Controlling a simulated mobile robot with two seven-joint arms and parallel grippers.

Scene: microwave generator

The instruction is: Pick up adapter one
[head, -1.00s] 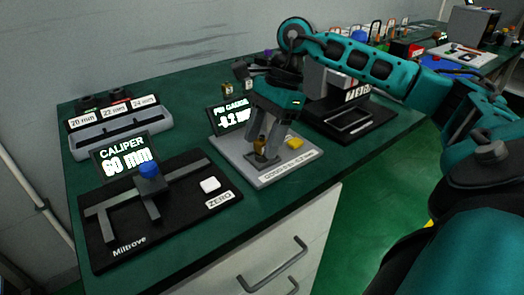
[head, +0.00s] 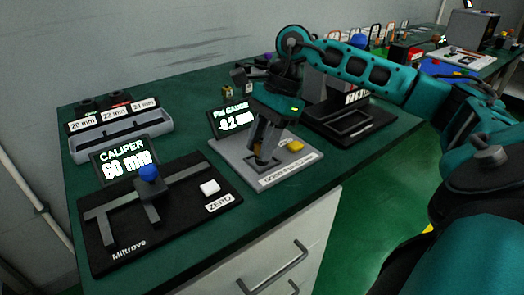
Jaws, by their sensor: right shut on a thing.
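My right gripper (head: 263,155) points down over the grey pin gauge base (head: 231,166) in the head view. It is shut on a small brass-coloured piece, which looks like an adapter and is mostly hidden between the fingers. The fingertips are low, at the gauge's dark holder; I cannot tell whether the piece still touches it. No label on the piece is readable. Small brass-coloured pieces (head: 227,91) stand farther back on the green bench, partly behind the gauge display. My left gripper is not in view.
A black caliper station (head: 185,234) with a blue knob (head: 148,172) stands front left. A grey bin row (head: 120,131) with size labels is behind it. A yellow button (head: 296,146) is right beside my gripper. A black device (head: 358,128) stands to the right.

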